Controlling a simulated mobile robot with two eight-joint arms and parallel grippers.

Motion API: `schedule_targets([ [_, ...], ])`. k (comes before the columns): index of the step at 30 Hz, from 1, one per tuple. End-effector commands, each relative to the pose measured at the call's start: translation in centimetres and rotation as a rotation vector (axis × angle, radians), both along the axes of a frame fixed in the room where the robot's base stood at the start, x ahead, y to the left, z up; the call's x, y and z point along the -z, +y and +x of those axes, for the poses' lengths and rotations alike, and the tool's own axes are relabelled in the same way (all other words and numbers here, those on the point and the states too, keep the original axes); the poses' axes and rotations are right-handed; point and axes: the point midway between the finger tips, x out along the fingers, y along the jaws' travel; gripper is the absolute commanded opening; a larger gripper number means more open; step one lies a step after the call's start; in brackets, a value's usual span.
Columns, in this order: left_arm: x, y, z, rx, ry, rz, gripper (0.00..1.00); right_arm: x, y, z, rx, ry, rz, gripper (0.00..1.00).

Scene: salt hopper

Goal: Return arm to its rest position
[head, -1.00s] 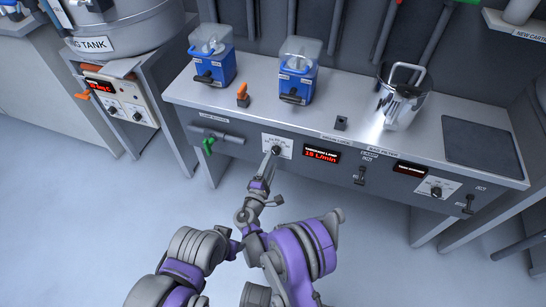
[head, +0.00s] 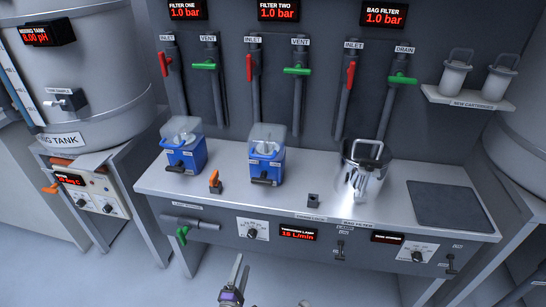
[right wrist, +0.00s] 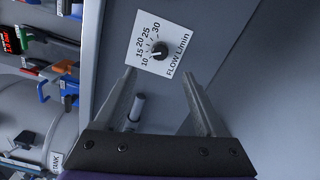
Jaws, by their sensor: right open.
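My right gripper (head: 239,272) shows at the bottom of the head view, below and in front of the flow dial (head: 252,233) on the bench's front panel. In the right wrist view its two fingers (right wrist: 158,80) stand wide apart with nothing between them. The round black knob of the flow dial (right wrist: 158,51) shows beyond the fingertips, clear of them, on a white plate marked FLOW L/min. My left gripper is out of view, and most of my right arm is below the frame.
The steel bench (head: 325,180) carries two blue filter housings (head: 186,155) and a steel bag filter pot (head: 361,178). A green-handled valve (head: 183,233) projects from the front panel at left. The floor (head: 150,280) before the bench looks clear.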

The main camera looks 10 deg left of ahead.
Motion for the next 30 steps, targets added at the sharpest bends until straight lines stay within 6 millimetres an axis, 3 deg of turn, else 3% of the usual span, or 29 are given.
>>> schedule_targets([
  [4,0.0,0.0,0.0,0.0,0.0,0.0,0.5,-0.6,-1.1,0.7,0.021,0.022,0.019,0.72],
  [7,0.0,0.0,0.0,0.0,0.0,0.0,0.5,-1.9,-3.9,2.1,0.076,0.075,0.071,0.72],
  [12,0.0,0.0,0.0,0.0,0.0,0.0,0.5,-4.9,-11.7,4.1,0.227,0.219,0.227,0.72],
  [16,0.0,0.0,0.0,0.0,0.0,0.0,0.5,-7.1,-17.9,3.8,0.35,0.326,0.364,0.72],
  [23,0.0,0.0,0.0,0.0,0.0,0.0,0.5,-10.1,-27.2,-0.6,0.562,0.491,0.63,0.72],
  [30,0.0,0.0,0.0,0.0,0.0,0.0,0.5,-12.1,-33.7,-8.8,0.765,0.628,0.936,0.72],
])
